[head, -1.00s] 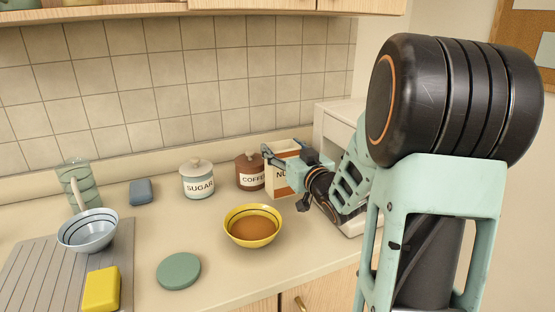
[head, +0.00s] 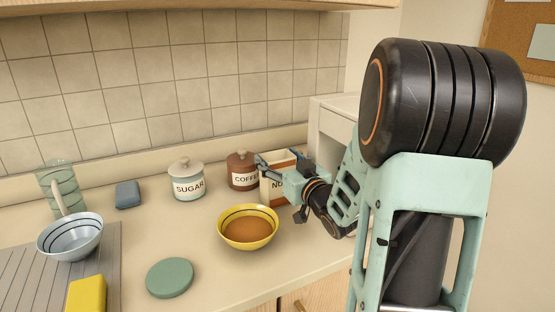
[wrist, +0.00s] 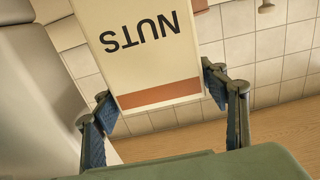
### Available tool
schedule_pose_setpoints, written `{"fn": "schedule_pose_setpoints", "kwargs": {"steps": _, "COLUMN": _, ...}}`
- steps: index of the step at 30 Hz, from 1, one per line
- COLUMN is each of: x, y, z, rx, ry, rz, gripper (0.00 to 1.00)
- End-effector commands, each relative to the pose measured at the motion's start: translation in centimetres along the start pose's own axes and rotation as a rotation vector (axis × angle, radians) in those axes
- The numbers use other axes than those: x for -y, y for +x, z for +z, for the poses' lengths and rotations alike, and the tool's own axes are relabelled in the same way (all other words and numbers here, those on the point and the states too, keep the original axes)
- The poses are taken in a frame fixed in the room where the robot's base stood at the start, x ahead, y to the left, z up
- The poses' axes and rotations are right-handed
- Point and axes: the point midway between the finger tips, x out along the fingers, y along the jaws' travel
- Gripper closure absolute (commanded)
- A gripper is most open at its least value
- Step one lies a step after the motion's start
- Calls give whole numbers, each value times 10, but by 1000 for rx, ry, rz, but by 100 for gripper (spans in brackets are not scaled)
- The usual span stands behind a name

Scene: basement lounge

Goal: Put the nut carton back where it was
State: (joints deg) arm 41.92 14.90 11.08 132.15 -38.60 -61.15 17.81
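The nut carton (head: 271,189) is cream with a reddish-brown band and the word NUTS. In the head view it is upright just right of the brown coffee canister (head: 242,171), partly hidden by my gripper (head: 277,163). In the wrist view the carton (wrist: 150,62) appears upside down, between the two fingers of my gripper (wrist: 160,98). The fingers are spread to its width and lie against its two sides, so my gripper appears shut on it. I cannot tell whether its base touches the counter.
A yellow bowl (head: 247,212) with brown contents stands in front of the carton. A white sugar canister (head: 189,188) is left of the coffee. A pale box-like unit (head: 330,120) stands close on the right. A green disc (head: 170,278) lies on the counter (head: 215,281).

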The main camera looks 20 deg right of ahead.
Motion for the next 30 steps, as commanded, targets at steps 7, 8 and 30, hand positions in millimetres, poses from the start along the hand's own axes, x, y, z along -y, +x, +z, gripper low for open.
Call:
{"fn": "schedule_pose_setpoints", "kwargs": {"steps": 7, "x": 0, "y": 0, "z": 0, "rx": 0, "ry": 0, "rz": 0, "gripper": 22}}
{"fn": "schedule_pose_setpoints", "kwargs": {"steps": 8, "x": 0, "y": 0, "z": 0, "rx": 0, "ry": 0, "rz": 0, "gripper": 22}}
{"fn": "schedule_pose_setpoints", "kwargs": {"steps": 30, "x": 0, "y": -101, "z": 0, "rx": -4, "ry": -5, "rz": -1, "gripper": 22}}
